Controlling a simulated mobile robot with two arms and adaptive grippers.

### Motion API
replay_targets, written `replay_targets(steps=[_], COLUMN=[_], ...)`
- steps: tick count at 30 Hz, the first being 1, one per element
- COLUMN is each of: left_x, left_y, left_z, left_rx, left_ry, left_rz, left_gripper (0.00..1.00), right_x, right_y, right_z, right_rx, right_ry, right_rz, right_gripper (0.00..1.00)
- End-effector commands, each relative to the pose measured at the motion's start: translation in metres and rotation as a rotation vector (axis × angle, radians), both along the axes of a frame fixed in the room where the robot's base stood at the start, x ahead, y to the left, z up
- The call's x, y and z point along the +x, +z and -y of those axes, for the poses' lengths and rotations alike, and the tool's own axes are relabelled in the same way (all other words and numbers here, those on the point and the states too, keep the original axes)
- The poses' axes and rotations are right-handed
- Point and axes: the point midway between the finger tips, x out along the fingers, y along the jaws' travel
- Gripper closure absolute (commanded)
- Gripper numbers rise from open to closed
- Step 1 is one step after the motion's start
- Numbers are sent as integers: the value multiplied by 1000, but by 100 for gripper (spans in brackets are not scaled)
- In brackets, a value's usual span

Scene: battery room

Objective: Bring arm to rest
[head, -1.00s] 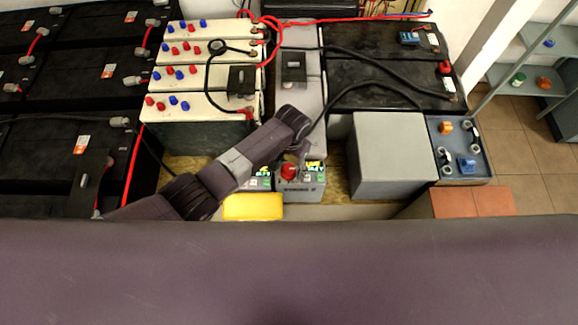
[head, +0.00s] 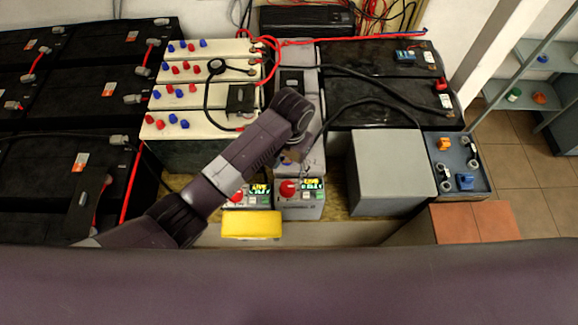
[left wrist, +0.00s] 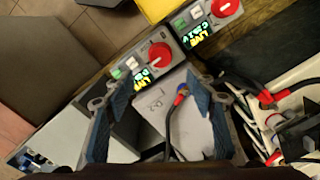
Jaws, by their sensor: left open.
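My left arm (head: 235,165) reaches in from the lower left over the battery bench. Its gripper (head: 289,158) is mostly hidden behind its own wrist in the head view, just beyond the right grey switch box (head: 300,209) with the red knob (head: 288,189). In the left wrist view the blue-grey fingers of the gripper (left wrist: 150,98) are spread apart with nothing held between them. The grey box top with a dark cable lies beneath them. The same red knob (left wrist: 159,55) shows past the fingertips, apart from them. My right gripper is not in view.
A second switch box with a red knob (head: 236,196) and a yellow block (head: 251,224) stand beside the first. White batteries (head: 205,95) stand behind left, black batteries (head: 370,103) behind right. A grey box (head: 388,160) is right. Cables loop nearby.

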Motion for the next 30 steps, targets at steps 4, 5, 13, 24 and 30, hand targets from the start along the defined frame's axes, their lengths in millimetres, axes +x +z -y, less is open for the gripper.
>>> replay_targets(steps=[4,5,13,24,30], left_x=[0,0,0,-25,-73], left_y=[3,3,3,-6,-11], left_z=[0,0,0,2,-19], left_rx=[0,0,0,-74,-203], left_ry=[1,1,1,21,110], left_rz=[0,0,0,0,37], left_gripper=[49,49,49,49,49], right_x=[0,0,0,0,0], right_y=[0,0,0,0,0], right_z=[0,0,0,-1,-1], right_rx=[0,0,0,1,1], right_ry=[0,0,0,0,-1], right_rz=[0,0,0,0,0], right_gripper=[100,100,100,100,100])
